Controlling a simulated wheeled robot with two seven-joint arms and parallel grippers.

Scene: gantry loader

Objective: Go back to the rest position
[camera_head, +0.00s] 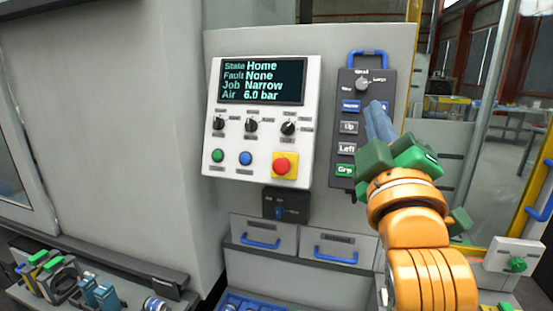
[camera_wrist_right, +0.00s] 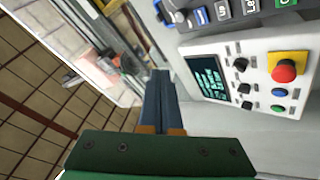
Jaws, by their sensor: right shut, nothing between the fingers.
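My right gripper (camera_head: 377,108) comes in on an orange arm with a green body and blue fingers. It is in front of the dark hanging pendant (camera_head: 348,122) and hides the right part of its buttons. In the right wrist view the blue fingers (camera_wrist_right: 161,73) lie together with nothing between them. I cannot tell from the head view whether they touch the pendant; in the wrist view they look apart from it. My left gripper is not in view.
The white control panel (camera_head: 310,125) reads State Home, Fault None, Job Narrow, Air 6.0 bar. It has a red stop button (camera_head: 281,166). Below are two drawers (camera_head: 263,232) with blue handles. A bench (camera_head: 133,282) with parts stands at lower left. A glazed frame is at right.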

